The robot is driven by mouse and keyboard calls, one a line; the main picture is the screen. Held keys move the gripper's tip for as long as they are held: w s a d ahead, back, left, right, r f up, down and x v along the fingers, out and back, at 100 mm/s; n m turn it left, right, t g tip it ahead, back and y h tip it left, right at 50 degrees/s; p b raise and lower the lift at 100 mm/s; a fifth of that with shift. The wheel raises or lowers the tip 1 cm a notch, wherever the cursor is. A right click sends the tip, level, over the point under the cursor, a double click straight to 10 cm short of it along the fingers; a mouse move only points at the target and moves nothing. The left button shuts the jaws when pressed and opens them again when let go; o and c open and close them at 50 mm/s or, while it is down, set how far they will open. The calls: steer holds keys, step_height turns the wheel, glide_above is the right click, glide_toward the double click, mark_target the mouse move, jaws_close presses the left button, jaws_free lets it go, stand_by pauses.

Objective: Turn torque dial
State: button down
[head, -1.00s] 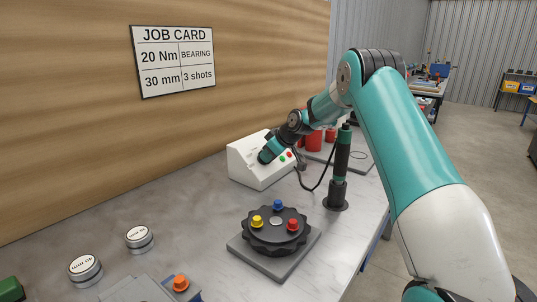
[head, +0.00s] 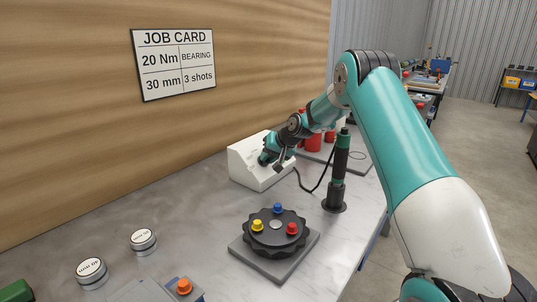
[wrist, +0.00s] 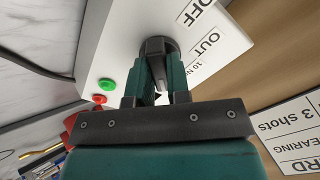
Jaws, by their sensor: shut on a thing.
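The torque dial (wrist: 154,45) is a black knob with a raised grip on the white control box (head: 248,166). In the wrist view, my gripper (wrist: 157,66) has one finger on each side of the knob and is shut on it. Printed labels on the white face beside the dial read OFF, OUT and a partly cut 10 N. In the head view, my gripper (head: 270,158) is at the box's front face and hides the dial. The job card (head: 173,64) on the wall reads 20 Nm, BEARING, 30 mm, 3 shots.
A green button (wrist: 106,85) and a red button (wrist: 99,99) sit beside the dial. A corded tool (head: 339,165) stands upright right of the box. A black scalloped turntable (head: 259,243) with coloured knobs is in front. Two round silver caps (head: 143,240) lie left.

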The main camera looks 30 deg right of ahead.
steer(key=m, duration=0.2)
steer(key=m+p, duration=0.1)
steer(key=m, duration=0.1)
steer(key=shift+d+r+m+p, duration=0.1)
steer(key=shift+r+m+p, duration=0.1)
steer(key=shift+m+p, duration=0.1)
steer(key=m+p, duration=0.1)
steer(key=m, duration=0.3)
steer(key=shift+f, duration=0.1)
steer(key=shift+m, duration=0.3)
steer(key=c, duration=1.1)
jaws_free()
steer(key=b+v, duration=0.2)
steer(key=v, duration=1.5)
steer(key=shift+s+d+b, duration=0.1)
steer(key=shift+s+b, duration=0.1)
steer(key=shift+b, duration=0.2)
